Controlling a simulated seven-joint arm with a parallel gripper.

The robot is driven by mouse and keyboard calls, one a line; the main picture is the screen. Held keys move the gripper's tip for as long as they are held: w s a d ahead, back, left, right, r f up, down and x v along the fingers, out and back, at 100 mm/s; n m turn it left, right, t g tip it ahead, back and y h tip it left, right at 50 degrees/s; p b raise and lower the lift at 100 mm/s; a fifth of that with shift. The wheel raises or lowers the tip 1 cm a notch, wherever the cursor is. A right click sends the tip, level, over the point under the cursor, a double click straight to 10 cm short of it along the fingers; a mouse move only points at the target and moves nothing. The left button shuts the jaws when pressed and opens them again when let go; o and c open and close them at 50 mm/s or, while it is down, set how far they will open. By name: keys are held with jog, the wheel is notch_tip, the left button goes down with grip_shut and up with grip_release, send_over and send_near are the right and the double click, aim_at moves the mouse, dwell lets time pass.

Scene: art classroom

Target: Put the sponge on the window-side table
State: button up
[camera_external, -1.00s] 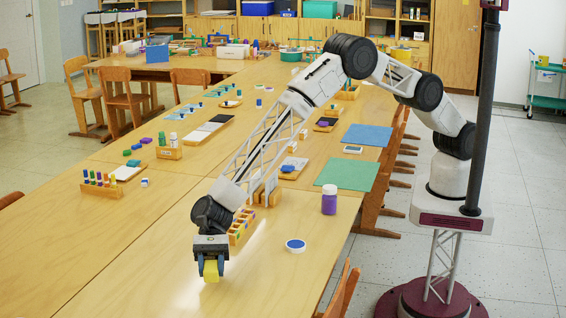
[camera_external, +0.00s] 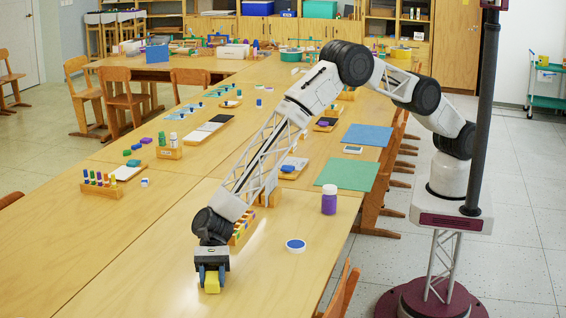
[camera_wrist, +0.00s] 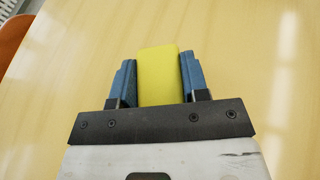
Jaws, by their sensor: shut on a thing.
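The yellow sponge (camera_external: 211,284) is between the fingers of my gripper (camera_external: 211,276) at the near end of the long wooden table (camera_external: 130,255). My gripper is shut on it, pointing down, with the sponge at or very close to the table top; I cannot tell whether it touches. In the wrist view the yellow sponge (camera_wrist: 160,75) sits between the two blue fingers of my gripper (camera_wrist: 158,82), with bare wood around it. The fingers hide its sides.
A blue-topped round lid or pad (camera_external: 296,245) and a purple jar (camera_external: 329,200) stand to the right. A wooden holder with coloured pieces (camera_external: 243,226) is just behind my gripper. The table left of my gripper is clear. A chair (camera_external: 342,290) is at the right edge.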

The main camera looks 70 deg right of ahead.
jog(key=shift+f, duration=0.1)
jog(key=o, duration=0.9)
jog(key=shift+w+d+r, duration=0.25)
jog(key=shift+d+r, duration=0.15)
jog(key=shift+d, duration=0.15)
jog(key=v, duration=1)
jog(key=shift+w+d+r, duration=0.1)
jog(key=shift+w+d, duration=0.05)
jog(key=shift+d, duration=0.2)
